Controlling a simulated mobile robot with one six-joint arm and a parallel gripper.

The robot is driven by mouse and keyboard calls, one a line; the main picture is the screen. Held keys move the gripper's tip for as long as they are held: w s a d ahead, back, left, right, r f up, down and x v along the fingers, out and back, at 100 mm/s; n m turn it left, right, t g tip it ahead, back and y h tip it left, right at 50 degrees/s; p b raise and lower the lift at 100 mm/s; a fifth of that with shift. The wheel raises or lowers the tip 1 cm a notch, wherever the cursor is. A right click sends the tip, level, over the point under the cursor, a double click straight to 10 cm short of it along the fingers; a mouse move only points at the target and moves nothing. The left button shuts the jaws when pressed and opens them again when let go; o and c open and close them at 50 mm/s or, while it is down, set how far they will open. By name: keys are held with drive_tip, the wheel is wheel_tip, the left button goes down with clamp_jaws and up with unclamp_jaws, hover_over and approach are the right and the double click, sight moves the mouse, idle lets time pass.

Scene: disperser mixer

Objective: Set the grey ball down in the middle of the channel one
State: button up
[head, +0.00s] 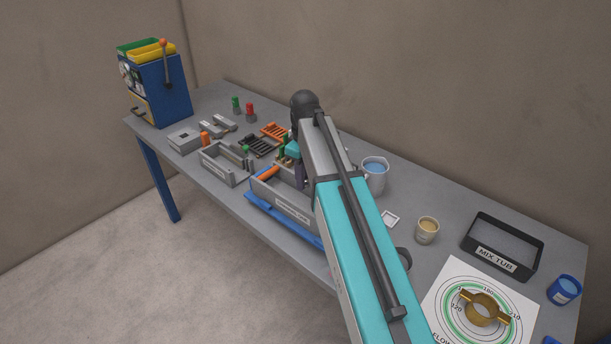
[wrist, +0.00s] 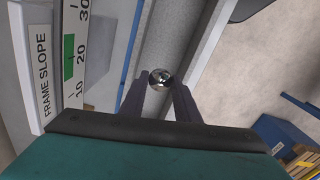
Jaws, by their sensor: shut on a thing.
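A small shiny grey ball (wrist: 161,79) sits between the fingertips of my gripper (wrist: 160,84) in the wrist view. The gripper is shut on it. A long grey channel (wrist: 178,28) runs past the ball toward the top of the wrist view, with a pale side wall (wrist: 208,45) on its right. The ball is over this channel; I cannot tell whether it touches the floor of it. No number shows on the channel, so I cannot tell if it is channel one. In the head view my arm covers much of this area and the ball is hidden.
A FRAME SLOPE scale (wrist: 72,45) with a green mark stands left of the channel. On the bench are a labelled grey box (head: 290,208), a jug of blue liquid (head: 375,175), a beige cup (head: 427,230) and a black MIX TUB (head: 490,258).

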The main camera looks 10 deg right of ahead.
drive_tip(key=shift+f+b, duration=2.8)
drive_tip(key=shift+f, duration=1.6)
drive_tip(key=o, duration=1.3)
wheel_tip(320, 180, up, 13)
drive_tip(key=b, duration=0.3)
drive_tip(key=shift+f, duration=0.15)
drive_tip(key=shift+r, duration=0.55)
drive_tip(key=shift+s+f, duration=0.1)
